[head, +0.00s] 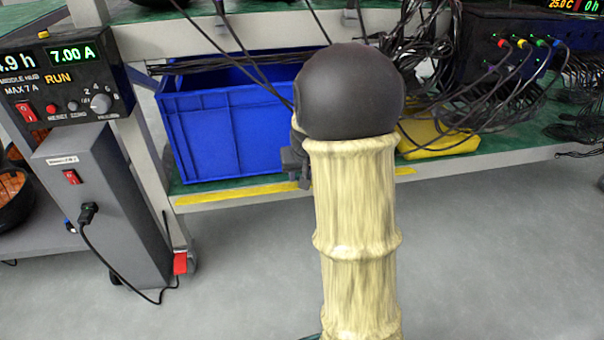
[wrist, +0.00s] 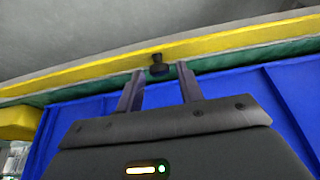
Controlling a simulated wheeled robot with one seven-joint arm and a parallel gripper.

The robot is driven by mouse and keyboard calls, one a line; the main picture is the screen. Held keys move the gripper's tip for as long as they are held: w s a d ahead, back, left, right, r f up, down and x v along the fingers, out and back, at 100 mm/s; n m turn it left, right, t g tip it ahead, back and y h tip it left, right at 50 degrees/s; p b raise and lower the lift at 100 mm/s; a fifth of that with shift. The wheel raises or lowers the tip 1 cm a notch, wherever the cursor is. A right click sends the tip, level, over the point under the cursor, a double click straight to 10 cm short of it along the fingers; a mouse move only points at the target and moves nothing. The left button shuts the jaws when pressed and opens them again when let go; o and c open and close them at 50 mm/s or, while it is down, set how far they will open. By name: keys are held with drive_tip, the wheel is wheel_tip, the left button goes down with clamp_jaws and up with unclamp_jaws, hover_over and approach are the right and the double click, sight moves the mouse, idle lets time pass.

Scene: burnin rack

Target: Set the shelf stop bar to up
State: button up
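The stop bar appears to be the long yellow bar (head: 240,194) along the front edge of the green lower shelf; it also crosses the upper part of the wrist view (wrist: 225,42). A small black knob (wrist: 158,66) sits on it in the wrist view. My gripper (wrist: 160,70) is open, with one finger on each side of the knob and gaps showing; I cannot tell whether it touches. In the head view my gripper (head: 297,168) is a dark shape at the shelf edge, mostly hidden by my arm, which also covers part of the bar.
A blue crate (head: 225,135) stands on the shelf just behind the bar. A yellow object (head: 437,139) lies right of my arm under hanging black cables. A grey power unit (head: 105,200) with a cable stands at left. The floor in front is clear.

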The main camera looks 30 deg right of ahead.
clamp_jaws()
idle(1.0)
drive_tip(key=shift+o, duration=1.3)
unclamp_jaws()
drive_tip(key=p+v, duration=1.1)
drive_tip(key=v, duration=0.6)
drive_tip(key=shift+s, duration=0.2)
drive_tip(key=shift+a+r, duration=0.1)
drive_tip(key=shift+r, duration=0.05)
